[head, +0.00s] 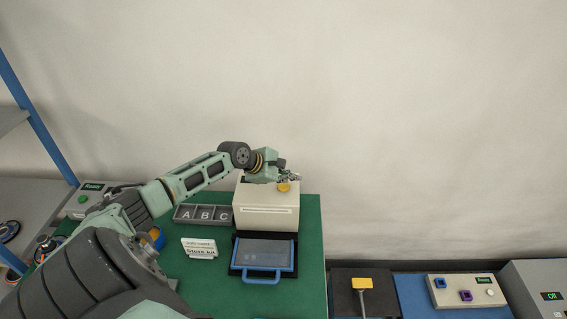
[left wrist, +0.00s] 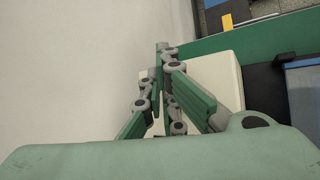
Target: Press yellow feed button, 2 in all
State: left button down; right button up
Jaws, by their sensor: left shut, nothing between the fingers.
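The yellow feed button (head: 284,187) sits on top of a cream box (head: 266,212) on the green table. My left gripper (head: 293,178) is shut and empty, with its fingers over the top of the box, right by the button. In the head view the fingers partly cover the button, and I cannot tell whether they touch it. In the left wrist view the shut fingers (left wrist: 164,48) show in front of the cream box (left wrist: 222,78); the button is hidden there. My right gripper is not in view.
A blue-framed tray (head: 264,275) stands in front of the box. Grey bins marked A, B, C (head: 202,214) and a white sign (head: 199,248) stand to its left. A panel with buttons (head: 466,291) is at the lower right. A blank wall is behind.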

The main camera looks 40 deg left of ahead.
aim_at(288, 189)
pick_arm(q)
notch_tip(288, 189, up, 3)
jog(key=p, duration=0.3)
jog(key=shift+r, duration=0.95)
dwell(0.3)
